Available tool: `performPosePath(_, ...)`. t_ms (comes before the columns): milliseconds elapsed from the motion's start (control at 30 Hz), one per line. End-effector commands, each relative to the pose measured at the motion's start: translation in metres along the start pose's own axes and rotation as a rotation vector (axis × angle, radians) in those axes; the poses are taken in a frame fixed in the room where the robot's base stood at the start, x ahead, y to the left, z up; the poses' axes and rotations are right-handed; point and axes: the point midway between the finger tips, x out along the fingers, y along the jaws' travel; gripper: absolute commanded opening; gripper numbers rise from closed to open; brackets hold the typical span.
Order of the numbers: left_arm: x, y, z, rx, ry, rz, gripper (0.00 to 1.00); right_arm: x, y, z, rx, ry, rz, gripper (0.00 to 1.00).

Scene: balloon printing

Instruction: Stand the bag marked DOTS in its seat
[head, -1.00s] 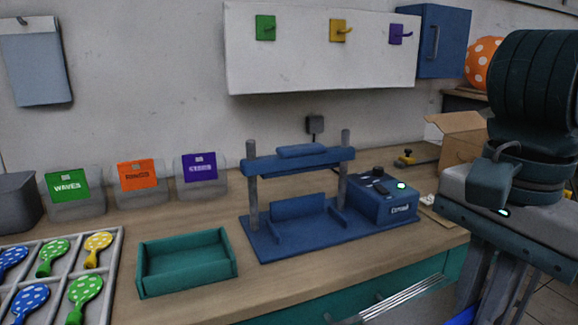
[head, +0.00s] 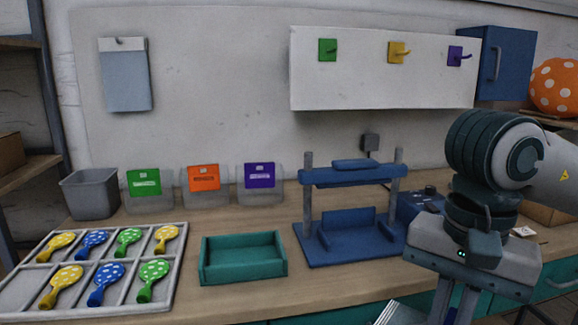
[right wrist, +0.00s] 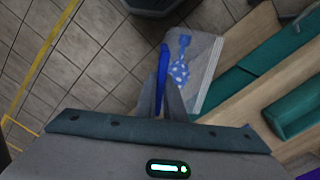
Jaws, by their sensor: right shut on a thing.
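My right gripper (head: 440,310) hangs at the right of the head view, in front of the bench, its fingertips cut off by the bottom edge. In the right wrist view its fingers (right wrist: 165,103) are shut on a thin clear bag (right wrist: 203,55) with a blue strip (right wrist: 162,68) and a blue dotted shape. A pale striped edge beside the fingers in the head view may be this bag. No DOTS mark is readable. Three clear holders with green (head: 144,181), orange (head: 204,177) and purple (head: 259,175) labels stand along the back. I cannot tell which place is the seat.
A grey bin (head: 89,194) stands left of the labelled row. A divided tray (head: 20,292) holds several dotted paddle-shaped pieces. A teal tray (head: 243,274) sits front centre, left of the blue press (head: 352,173). Bare bench lies between the teal tray and press.

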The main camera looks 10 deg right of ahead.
Motion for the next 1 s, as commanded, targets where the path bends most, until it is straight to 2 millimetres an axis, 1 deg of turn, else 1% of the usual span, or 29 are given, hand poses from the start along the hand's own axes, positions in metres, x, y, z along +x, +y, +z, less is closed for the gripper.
performPosePath(33,0.000,0.000,0.000,0.000,0.000,0.000,0.00,0.008,-0.009,-0.003,-0.051,-0.004,0.004,0.00)
performPosePath(200,0.000,0.000,0.000,0.000,0.000,0.000,0.00,0.035,-0.038,-0.017,-0.252,-0.004,0.003,0.00)
performPosePath(400,0.000,0.000,0.000,0.000,-0.001,0.000,0.00,0.071,-0.067,-0.033,-0.488,0.000,0.004,0.00)
performPosePath(500,0.000,0.000,0.000,0.000,-0.001,0.000,0.00,0.089,-0.079,-0.040,-0.595,0.003,0.005,0.00)
performPosePath(600,0.000,0.000,0.001,0.000,-0.001,0.000,0.00,0.104,-0.087,-0.046,-0.685,0.006,0.009,0.00)
performPosePath(733,0.000,0.000,0.001,0.000,-0.001,0.000,0.00,0.118,-0.094,-0.052,-0.765,0.011,0.011,0.00)
performPosePath(833,0.000,0.000,0.001,0.000,-0.001,0.001,0.00,0.123,-0.096,-0.054,-0.797,0.014,0.012,0.00)
performPosePath(1000,0.000,0.000,0.001,0.000,-0.001,0.001,0.00,0.124,-0.097,-0.055,-0.811,0.015,0.012,0.00)
